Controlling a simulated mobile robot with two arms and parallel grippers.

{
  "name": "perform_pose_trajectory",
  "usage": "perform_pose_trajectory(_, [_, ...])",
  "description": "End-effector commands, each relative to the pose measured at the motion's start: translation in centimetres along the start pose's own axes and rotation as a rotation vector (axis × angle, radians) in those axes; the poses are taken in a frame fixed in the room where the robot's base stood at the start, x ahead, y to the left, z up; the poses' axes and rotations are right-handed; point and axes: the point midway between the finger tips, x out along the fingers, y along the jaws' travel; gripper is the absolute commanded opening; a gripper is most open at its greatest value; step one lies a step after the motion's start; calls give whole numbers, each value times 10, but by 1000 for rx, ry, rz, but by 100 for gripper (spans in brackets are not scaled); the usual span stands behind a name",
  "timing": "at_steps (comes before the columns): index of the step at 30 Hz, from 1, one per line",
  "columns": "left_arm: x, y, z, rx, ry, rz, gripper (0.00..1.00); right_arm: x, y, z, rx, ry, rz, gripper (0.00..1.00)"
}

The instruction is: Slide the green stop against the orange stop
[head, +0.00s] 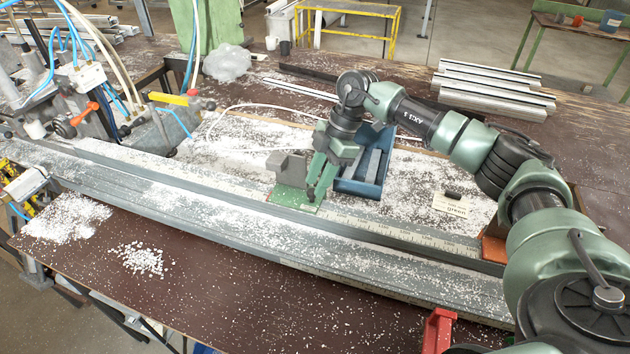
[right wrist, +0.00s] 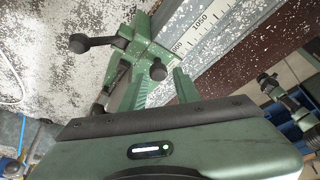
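The green stop (head: 297,197) sits on the scaled rail near the middle of the bench, with a grey block (head: 290,168) at its left. In the right wrist view, the green stop (right wrist: 148,48) has black knobs, beside scale marks. My right gripper (head: 318,190) is lowered at the stop's right side. In the right wrist view its fingers (right wrist: 158,88) stand apart, with a knob showing in the gap; contact is unclear. The orange stop (head: 494,247) is at the rail's right end, partly hidden by my right arm. My left gripper is out of view.
The scaled rail (head: 425,238) between the stops looks clear. A blue tray (head: 350,186) stands just behind my right gripper. A small label plate (head: 451,203) lies behind the rail. Metal profiles (head: 495,90) lie at the back right. White chips cover much of the bench.

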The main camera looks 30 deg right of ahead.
Motion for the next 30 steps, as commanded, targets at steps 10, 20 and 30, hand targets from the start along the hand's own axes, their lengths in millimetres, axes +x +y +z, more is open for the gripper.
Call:
perform_pose_trajectory(10, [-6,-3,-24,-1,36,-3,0,20,0,0,1,0,0,32])
perform_pose_trajectory(20, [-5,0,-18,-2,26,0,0,20,0,0,0,1,0,0])
perform_pose_trajectory(30, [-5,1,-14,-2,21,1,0,20,0,0,0,1,0,0])
